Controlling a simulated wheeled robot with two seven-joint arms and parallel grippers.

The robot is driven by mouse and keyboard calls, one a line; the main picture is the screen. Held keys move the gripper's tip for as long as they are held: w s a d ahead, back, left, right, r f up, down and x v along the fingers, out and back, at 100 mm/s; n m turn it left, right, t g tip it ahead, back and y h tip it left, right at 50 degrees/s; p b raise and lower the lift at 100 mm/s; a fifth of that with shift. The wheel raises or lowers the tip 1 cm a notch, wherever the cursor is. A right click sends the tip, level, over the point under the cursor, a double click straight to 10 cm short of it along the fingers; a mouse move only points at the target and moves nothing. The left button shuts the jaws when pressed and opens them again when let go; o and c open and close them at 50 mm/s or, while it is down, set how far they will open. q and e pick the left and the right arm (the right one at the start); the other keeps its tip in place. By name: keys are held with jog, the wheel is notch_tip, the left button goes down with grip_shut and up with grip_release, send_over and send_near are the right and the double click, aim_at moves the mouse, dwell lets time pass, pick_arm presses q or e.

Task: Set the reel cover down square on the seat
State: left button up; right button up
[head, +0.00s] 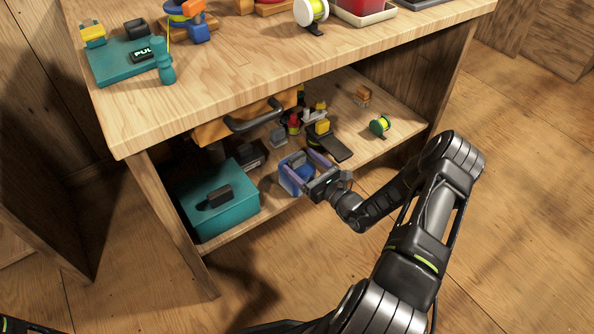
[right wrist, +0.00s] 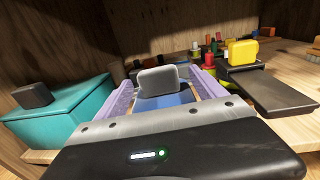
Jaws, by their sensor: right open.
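A blue block-like piece with a grey knob (head: 291,182), which I take for the reel cover, stands on the lower shelf near its front edge. My right gripper (head: 306,163) is open, its two purple fingers on either side of this piece. In the right wrist view the grey knob (right wrist: 158,81) and a strip of blue (right wrist: 165,99) show between the fingers; I cannot tell whether the fingers touch it. Its underside is hidden, so I cannot tell what it rests on. No seat can be made out for certain. My left gripper is out of view.
A teal box (head: 221,213) with a dark knob stands left on the shelf. A black flat piece with a yellow block (right wrist: 242,50) is close on the right, with several small bottles behind. A drawer handle (head: 254,117) and tabletop (head: 245,75) overhang the shelf.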

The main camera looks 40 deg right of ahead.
jog(key=w, duration=0.1)
jog(key=w+b, duration=0.1)
jog(key=w, duration=0.1)
jog(key=w+b, duration=0.1)
jog(key=w, duration=0.1)
jog(key=shift+a+r, duration=0.1)
jog(key=shift+a, duration=0.2)
dwell(0.4)
jog(key=c, duration=1.5)
jog(key=shift+o, duration=0.2)
jog(key=shift+r, duration=0.1)
notch_tip(320, 180, up, 10)
jog(key=p, duration=0.4)
jog(key=shift+a, duration=0.1)
